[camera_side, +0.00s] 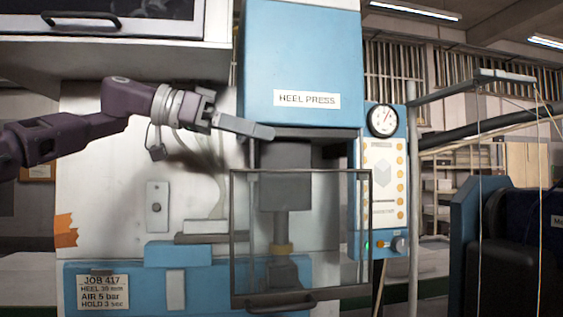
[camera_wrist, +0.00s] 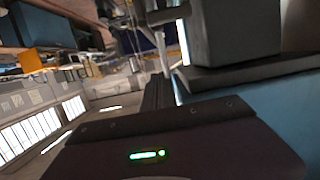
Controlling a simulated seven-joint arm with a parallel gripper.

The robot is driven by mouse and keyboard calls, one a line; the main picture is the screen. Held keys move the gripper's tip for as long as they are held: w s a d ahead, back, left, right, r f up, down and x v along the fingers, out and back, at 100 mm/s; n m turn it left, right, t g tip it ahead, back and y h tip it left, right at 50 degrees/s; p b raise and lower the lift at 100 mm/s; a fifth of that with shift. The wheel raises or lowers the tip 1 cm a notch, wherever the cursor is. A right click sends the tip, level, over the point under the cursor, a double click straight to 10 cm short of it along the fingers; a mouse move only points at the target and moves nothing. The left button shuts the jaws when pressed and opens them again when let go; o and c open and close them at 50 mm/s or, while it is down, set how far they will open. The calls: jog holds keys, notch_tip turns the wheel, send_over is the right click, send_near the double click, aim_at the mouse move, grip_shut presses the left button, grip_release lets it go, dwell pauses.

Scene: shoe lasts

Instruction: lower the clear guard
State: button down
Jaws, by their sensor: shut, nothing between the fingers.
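The clear guard (camera_side: 335,235) is a see-through pane in a thin dark frame on the front of the blue heel press (camera_side: 300,55). It stands low, covering the work space from just under the press head down to the blue base. Its dark handle (camera_side: 280,301) is at the bottom edge. The press ram (camera_side: 281,225) shows through the pane. My gripper (camera_side: 268,131) is shut and empty, pointing right at the lower left edge of the press head, above the guard's top bar. I cannot tell whether it touches the press. The guard is not clearly identifiable in the wrist view.
A control panel (camera_side: 384,185) with a pressure gauge (camera_side: 382,120) stands right of the guard. A job card (camera_side: 103,293) is on the blue base (camera_side: 205,285). A white cabinet (camera_side: 100,25) hangs above my arm. A dark machine (camera_side: 510,240) is at far right.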

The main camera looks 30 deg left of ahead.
jog(key=x, duration=0.4)
jog(key=shift+f, duration=0.1)
jog(key=shift+w+d+f, duration=0.1)
jog(key=shift+w+f, duration=0.05)
jog(key=shift+f, duration=1.85)
